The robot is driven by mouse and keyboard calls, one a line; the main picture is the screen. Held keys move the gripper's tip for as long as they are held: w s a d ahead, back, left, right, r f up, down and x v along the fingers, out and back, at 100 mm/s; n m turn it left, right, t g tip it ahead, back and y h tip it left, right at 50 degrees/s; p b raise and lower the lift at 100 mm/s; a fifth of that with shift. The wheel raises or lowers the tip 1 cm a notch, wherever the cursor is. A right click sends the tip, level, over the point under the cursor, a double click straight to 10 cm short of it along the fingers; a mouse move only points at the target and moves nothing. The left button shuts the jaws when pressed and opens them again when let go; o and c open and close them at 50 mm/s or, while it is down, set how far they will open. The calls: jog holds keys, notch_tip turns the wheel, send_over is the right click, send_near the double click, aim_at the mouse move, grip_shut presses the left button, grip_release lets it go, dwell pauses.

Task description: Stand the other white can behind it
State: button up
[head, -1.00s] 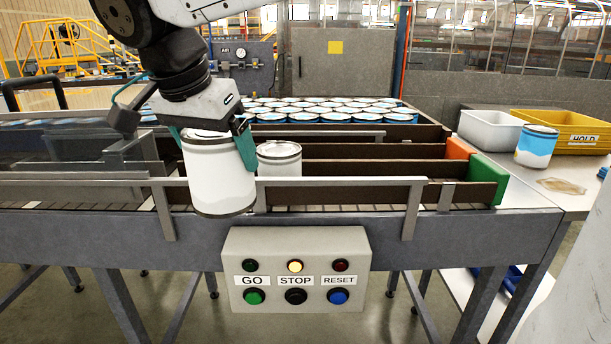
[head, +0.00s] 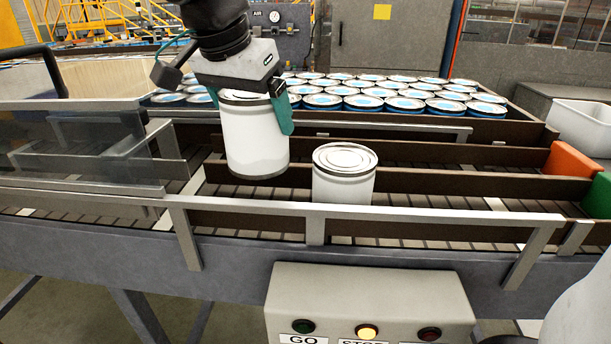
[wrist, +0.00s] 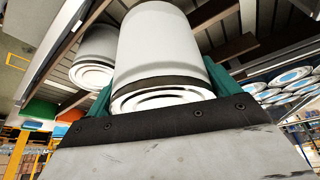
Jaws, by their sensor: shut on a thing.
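My gripper (head: 252,98) is shut on a white can (head: 254,138), with teal fingers on either side near its top. The held can is upright and appears raised above the conveyor lanes. The other white can (head: 345,174) stands upright in a lane to the right of the held can and nearer the camera; its lower part is hidden behind the front rail. In the wrist view the held can (wrist: 163,50) fills the middle between the fingers, and the standing can (wrist: 94,58) shows to its left. A gap shows between the two cans.
Brown dividers (head: 440,182) separate the roller lanes, ending at an orange block (head: 572,161) and a green block (head: 598,196). A metal rail (head: 380,213) runs along the front. Many blue-rimmed cans (head: 400,103) stand behind. A control box (head: 368,305) hangs in front.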

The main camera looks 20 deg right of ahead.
aim_at(232, 119)
notch_tip(232, 119, down, 10)
jog(key=shift+a+r, duration=0.15)
jog(key=shift+r, duration=0.05)
dwell(0.3)
jog(key=o, duration=0.9)
jog(key=shift+f, duration=0.1)
jog(key=shift+s, duration=0.1)
jog(key=v, duration=1.2)
